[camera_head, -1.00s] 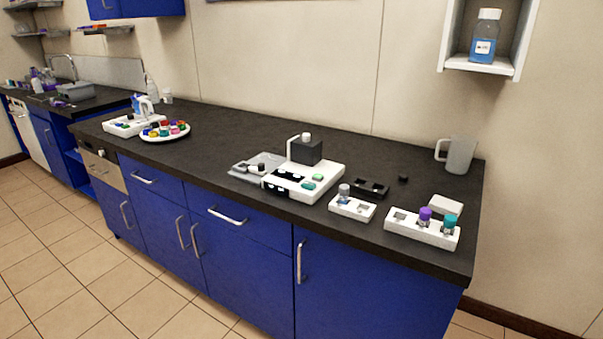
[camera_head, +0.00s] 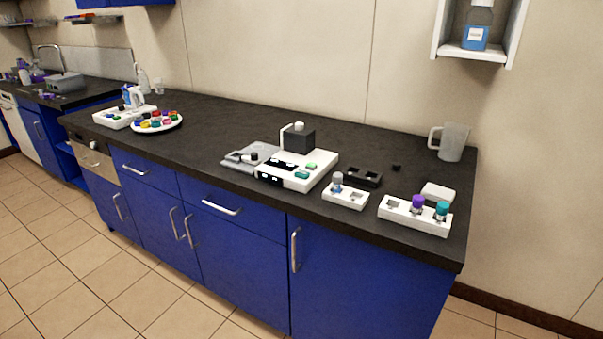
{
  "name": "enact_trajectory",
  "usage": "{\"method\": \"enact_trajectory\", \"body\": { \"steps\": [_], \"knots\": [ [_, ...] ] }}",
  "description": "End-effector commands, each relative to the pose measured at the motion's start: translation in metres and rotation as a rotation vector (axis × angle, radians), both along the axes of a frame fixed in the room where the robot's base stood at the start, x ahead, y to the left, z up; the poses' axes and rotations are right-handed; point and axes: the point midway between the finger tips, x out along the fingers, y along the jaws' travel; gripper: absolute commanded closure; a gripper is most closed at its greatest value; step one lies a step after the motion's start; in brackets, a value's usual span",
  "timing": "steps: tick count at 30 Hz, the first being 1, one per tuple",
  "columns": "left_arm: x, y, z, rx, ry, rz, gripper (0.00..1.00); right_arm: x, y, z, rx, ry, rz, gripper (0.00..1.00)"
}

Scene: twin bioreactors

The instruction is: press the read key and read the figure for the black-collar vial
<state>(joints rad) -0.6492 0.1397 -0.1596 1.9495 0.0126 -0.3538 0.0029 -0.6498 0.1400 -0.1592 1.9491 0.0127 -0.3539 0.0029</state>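A white reader device (camera_head: 318,174) with a dark block (camera_head: 297,139) on top stands on the black counter. It has a light green key (camera_head: 311,165), a teal key (camera_head: 302,175) and dark display windows whose figures are too small to read. A small vial with a black collar seems to lie on the grey tray (camera_head: 238,162) left of the device; it is too small to be sure. A grey-capped vial (camera_head: 337,180) stands in a small white holder (camera_head: 346,197). Neither of my grippers is in view.
A white rack (camera_head: 398,213) holds a purple-capped and a teal-capped vial near the front right edge. A black holder (camera_head: 362,177), a white block (camera_head: 438,191) and a clear jug (camera_head: 452,141) stand nearby. A plate of coloured caps (camera_head: 157,130) sits left. The counter between is clear.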

Motion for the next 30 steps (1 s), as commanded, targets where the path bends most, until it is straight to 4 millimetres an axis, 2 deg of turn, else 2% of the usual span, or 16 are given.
{"method": "enact_trajectory", "body": {
  "steps": [1, 4, 30],
  "knots": [
    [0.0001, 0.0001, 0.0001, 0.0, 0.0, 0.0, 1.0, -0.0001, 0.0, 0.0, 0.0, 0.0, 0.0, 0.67],
    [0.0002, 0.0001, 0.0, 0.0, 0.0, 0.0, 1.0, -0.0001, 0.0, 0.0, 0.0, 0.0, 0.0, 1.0],
    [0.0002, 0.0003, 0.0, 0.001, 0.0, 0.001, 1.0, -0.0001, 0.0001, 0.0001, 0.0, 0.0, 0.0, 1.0]
  ]
}}
